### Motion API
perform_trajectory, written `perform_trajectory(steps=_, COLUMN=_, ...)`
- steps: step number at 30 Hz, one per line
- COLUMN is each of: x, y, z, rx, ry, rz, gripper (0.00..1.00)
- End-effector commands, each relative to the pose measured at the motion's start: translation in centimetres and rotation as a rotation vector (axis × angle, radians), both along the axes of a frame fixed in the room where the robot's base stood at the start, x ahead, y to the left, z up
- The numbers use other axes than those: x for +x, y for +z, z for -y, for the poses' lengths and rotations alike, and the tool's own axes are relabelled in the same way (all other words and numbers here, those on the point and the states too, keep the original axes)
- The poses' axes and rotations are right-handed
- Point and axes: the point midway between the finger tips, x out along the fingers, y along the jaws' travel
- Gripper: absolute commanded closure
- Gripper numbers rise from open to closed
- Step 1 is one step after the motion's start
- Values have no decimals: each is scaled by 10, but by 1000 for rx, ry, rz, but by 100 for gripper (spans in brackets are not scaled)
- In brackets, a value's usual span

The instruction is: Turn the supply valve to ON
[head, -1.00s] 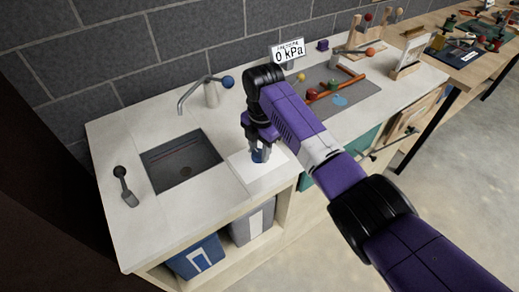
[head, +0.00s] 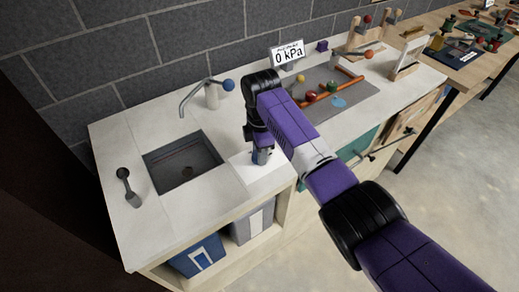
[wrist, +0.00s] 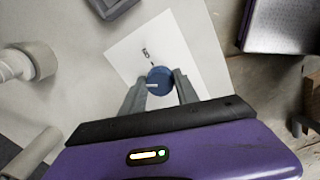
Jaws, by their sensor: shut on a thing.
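The supply valve shows in the wrist view as a round blue knob (wrist: 159,80) with a pale pointer line, on a white plate (wrist: 126,50). A small dark mark is printed on the plate above the knob. My gripper (wrist: 159,73) has one finger on each side of the knob and is shut on it. In the head view my gripper (head: 262,154) points down over the white plate (head: 240,164) at the counter's front, and mostly hides the knob. The gauge sign (head: 288,53) at the back reads 0 kPa.
A sink (head: 183,163) lies left of the plate, with a blue-tipped faucet (head: 212,94) behind it. A grey mat (head: 332,98) with pipes and coloured knobs lies to the right. Bins (head: 200,255) sit below.

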Motion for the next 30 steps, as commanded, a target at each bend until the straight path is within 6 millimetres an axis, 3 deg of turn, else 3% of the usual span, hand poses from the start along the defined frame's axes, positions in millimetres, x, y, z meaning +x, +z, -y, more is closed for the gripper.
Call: perform_trajectory(steps=30, x=-2, y=1, z=-2, rx=-2, ry=-916, rz=1, gripper=100)
